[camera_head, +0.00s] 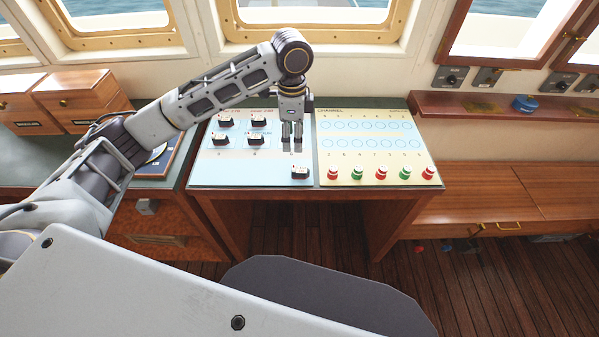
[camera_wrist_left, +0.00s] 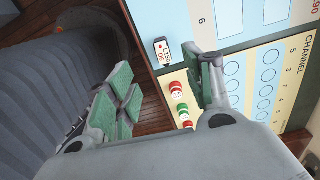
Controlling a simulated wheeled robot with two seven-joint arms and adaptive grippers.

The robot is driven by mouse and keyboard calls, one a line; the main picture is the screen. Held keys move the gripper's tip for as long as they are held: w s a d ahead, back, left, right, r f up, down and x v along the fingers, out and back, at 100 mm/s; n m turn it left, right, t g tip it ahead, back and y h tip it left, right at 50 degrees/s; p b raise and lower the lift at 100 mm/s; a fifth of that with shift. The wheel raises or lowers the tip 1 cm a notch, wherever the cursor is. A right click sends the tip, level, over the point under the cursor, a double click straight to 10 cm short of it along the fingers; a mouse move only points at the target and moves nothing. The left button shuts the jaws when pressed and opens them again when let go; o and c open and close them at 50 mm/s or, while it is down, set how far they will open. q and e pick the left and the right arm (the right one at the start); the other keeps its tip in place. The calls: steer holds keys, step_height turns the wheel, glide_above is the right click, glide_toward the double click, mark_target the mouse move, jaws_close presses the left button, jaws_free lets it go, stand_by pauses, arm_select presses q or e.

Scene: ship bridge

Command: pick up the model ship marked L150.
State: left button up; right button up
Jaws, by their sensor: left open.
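A small black-and-white model ship (camera_head: 300,172) sits by itself at the front of the light blue chart panel (camera_head: 235,172), beside the channel panel. In the left wrist view the ship (camera_wrist_left: 162,52) shows a white label that seems to read L150, though the print is small. My left gripper (camera_head: 292,146) points down over the table, behind this ship and apart from it. Its jaws (camera_wrist_left: 167,82) are open and empty in the left wrist view. Several similar ships (camera_head: 225,122) stand farther back on the blue panel; their labels are too small to read. My right gripper is not in view.
The channel panel (camera_head: 370,153) carries a front row of red and green buoy pieces (camera_head: 381,174), close to the right of the lone ship. Wooden boxes (camera_head: 82,95) stand at the left. A shelf (camera_head: 500,106) with a blue item (camera_head: 525,104) is at the right.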

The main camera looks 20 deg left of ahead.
arm_select(q)
glide_above(294, 167)
steer(key=shift+f, duration=4.3)
steer(key=shift+f+p, duration=0.55)
steer(key=shift+f, duration=2.05)
steer(key=c, duration=1)
steer(key=shift+r, duration=0.15)
steer(key=shift+r+b, duration=0.35)
steer(key=shift+r, duration=4.55)
